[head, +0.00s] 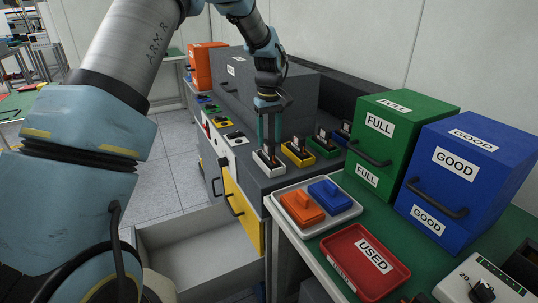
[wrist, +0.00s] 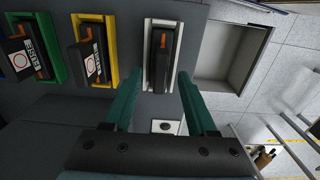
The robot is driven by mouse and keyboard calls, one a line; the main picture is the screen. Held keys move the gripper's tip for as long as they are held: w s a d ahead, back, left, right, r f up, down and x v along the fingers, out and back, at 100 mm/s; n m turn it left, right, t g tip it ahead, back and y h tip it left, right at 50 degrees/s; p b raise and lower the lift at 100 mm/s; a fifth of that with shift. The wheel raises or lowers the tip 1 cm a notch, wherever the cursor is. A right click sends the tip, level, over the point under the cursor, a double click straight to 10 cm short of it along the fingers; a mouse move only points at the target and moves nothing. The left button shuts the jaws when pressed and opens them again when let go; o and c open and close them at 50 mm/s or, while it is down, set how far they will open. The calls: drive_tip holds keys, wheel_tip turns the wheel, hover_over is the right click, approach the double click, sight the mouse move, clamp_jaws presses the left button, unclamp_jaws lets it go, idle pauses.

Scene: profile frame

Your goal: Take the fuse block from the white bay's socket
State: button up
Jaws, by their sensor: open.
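The white bay (head: 266,168) is the nearest in a row of coloured bays on the dark grey bench. It shows as a white frame (wrist: 147,76) in the wrist view. A dark fuse block (wrist: 161,50) with an orange part sits inside that frame. My gripper (head: 268,148) points down over the white bay, its green fingers open. In the wrist view my gripper (wrist: 158,73) has one finger on each side of the white frame's near end, with nothing held between them. I cannot tell how far above the block the fingertips are.
Yellow (head: 298,154), green (head: 324,148) and blue bays stand alongside, holding dark blocks. A white tray (head: 283,212) with orange and blue pieces, a red USED tray (head: 365,262), a green FULL box (head: 405,138) and a blue GOOD box (head: 465,180) stand right. An open drawer (head: 195,250) lies below.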

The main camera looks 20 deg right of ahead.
sight(268, 142)
drive_tip(key=shift+w+a+f+p, duration=0.15)
drive_tip(key=shift+f+p, duration=0.2)
drive_tip(key=shift+f, duration=1.25)
clamp_jaws()
